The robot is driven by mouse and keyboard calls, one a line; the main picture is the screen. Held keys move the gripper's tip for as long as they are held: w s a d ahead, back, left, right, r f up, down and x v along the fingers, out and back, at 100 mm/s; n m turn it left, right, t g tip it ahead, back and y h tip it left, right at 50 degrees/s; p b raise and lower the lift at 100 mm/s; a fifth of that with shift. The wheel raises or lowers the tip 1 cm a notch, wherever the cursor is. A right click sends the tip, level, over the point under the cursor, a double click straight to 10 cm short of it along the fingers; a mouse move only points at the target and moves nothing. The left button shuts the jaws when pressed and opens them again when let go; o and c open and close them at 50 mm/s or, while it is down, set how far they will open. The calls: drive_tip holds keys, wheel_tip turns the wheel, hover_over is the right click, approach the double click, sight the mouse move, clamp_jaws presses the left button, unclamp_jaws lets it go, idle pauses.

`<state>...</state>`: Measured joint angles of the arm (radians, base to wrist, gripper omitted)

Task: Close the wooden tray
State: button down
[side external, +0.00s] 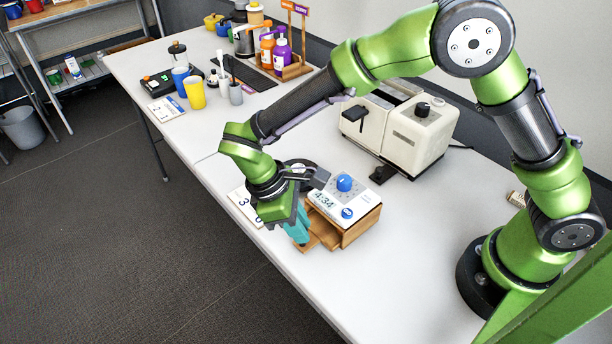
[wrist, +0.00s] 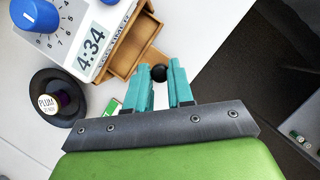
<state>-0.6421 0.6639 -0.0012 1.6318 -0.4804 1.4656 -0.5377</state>
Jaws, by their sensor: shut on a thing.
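The wooden tray (wrist: 128,50) is a small drawer under the white egg timer (side external: 343,195). It stands partly pulled out of its wooden housing (side external: 360,228), and its inside looks empty in the wrist view. In the side view the tray (side external: 327,241) shows low at the housing's front, partly behind my gripper. A round black knob (wrist: 159,73) sits at the tray's front. My gripper (wrist: 159,76) has its teal fingers on either side of this knob, shut on it. In the side view my gripper (side external: 299,234) is low at the tray's front end.
A cream machine (side external: 405,130) stands behind the timer. A black round dish (wrist: 55,112) with a plum-labelled item lies beside the timer. Number cards (side external: 244,206) lie near the table's front edge. Cups and bottles stand farther left.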

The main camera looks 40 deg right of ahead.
drive_tip(key=shift+d, duration=1.25)
drive_tip(key=c, duration=1)
unclamp_jaws()
drive_tip(key=shift+w+d, duration=0.1)
